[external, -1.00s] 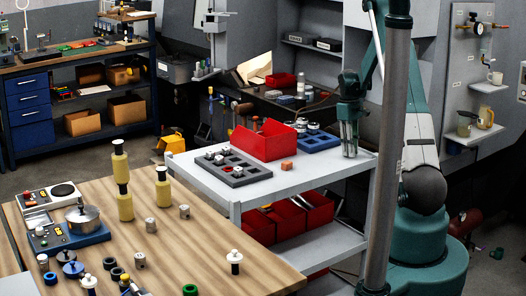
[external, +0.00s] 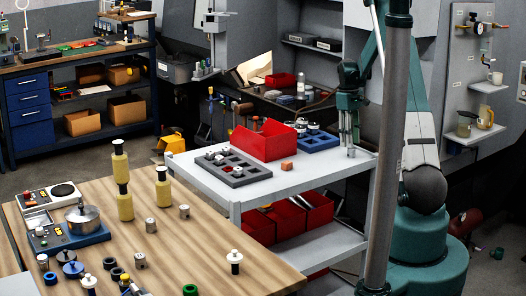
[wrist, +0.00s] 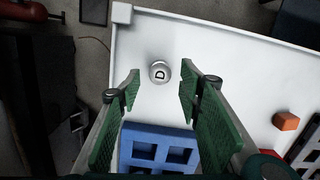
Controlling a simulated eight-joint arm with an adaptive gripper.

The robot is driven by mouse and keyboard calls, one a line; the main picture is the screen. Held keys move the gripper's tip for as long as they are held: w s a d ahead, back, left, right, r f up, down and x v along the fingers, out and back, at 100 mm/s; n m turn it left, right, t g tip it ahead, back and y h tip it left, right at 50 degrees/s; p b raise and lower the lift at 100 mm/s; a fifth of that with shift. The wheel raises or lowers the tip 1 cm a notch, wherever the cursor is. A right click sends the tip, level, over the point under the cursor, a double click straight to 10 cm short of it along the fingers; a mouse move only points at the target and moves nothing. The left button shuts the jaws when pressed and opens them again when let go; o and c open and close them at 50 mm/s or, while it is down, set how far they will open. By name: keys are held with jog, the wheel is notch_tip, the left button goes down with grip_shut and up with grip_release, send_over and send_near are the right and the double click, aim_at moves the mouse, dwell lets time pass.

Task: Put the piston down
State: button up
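The piston (external: 351,152) is a small silver cylinder standing upright on the white cart top (external: 325,167), near its right end. In the wrist view the piston (wrist: 159,73) shows its round top with a letter D, on bare white surface. My gripper (external: 349,136) is right above it, pointing down. In the wrist view my gripper (wrist: 162,92) is open; its green-padded fingers stand apart on either side of the piston, with visible gaps. Nothing is held between them.
A blue tray (external: 322,143) with square pockets lies close to the piston. A red bin (external: 265,138), an orange cube (external: 287,166) and a dark grey tray (external: 236,180) with several small silver parts share the cart top. The cart's raised rim (wrist: 114,45) is near the piston.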

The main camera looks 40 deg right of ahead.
notch_tip(320, 180, up, 8)
jog(key=w, duration=0.1)
jog(key=shift+a, duration=0.1)
dwell(0.5)
jog(key=s+a+r+t, duration=0.1)
jog(key=s+a+r, duration=0.4)
jog(key=a, duration=0.4)
jog(key=s+a+r+t+h, duration=0.1)
jog(key=s+a+r, duration=0.1)
jog(key=a+r, duration=0.6)
jog(key=s+a+r+t, duration=0.2)
jog(key=s+a+r, duration=0.3)
jog(key=a, duration=0.4)
jog(key=s+a+f+m+t+y, duration=0.1)
jog(key=s+a+t, duration=0.3)
jog(key=s+a, duration=1.7)
jog(key=shift+s+a+f+m+t, duration=0.15)
jog(key=shift+s+a+m+t, duration=0.2)
jog(key=shift+s, duration=0.7)
